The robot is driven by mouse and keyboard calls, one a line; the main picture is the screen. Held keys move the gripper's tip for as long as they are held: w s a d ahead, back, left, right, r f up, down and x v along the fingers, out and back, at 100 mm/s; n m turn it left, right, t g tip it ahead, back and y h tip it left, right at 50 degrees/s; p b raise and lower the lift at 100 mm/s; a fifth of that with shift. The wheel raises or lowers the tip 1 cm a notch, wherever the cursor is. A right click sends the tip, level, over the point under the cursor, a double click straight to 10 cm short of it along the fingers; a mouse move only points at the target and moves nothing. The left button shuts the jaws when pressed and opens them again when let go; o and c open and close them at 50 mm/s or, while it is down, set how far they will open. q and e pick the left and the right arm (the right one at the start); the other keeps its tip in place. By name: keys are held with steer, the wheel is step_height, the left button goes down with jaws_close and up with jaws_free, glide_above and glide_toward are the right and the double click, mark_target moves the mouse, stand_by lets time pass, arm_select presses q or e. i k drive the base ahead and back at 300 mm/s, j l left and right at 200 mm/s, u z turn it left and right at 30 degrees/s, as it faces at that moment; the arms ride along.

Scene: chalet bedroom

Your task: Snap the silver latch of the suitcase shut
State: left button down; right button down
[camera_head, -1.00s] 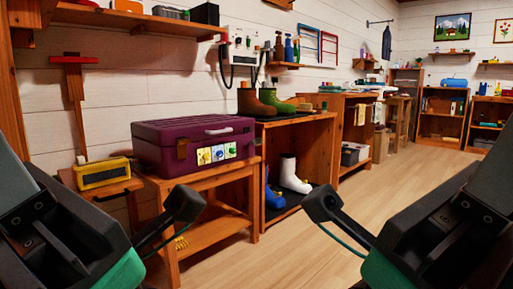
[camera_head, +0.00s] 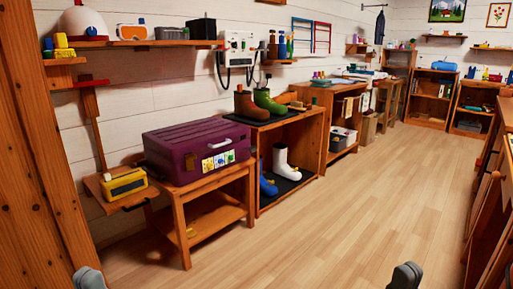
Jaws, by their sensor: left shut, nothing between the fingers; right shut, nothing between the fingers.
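A purple suitcase (camera_head: 190,136) lies closed-looking on a wooden stand at the left. Its front has a pale handle (camera_head: 219,142), several picture stickers and a small brownish patch (camera_head: 190,161) near the left corner. I cannot make out a silver latch or whether one is fastened.
The wooden stand (camera_head: 205,185) has a lower shelf. A yellow radio (camera_head: 124,185) sits on a small shelf to its left. A boot rack (camera_head: 297,150) stands to its right. A wooden post (camera_head: 55,150) is at the far left. The floor in the middle is clear.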

mark_target(253, 149)
steer(key=i+l+z, duration=0.1)
steer(key=i+z, duration=0.15)
steer(key=i, duration=0.55)
steer(key=i+z, duration=0.25)
steer(key=i, duration=0.55)
steer(key=i+j+z, duration=0.25)
steer(key=i, duration=0.55)
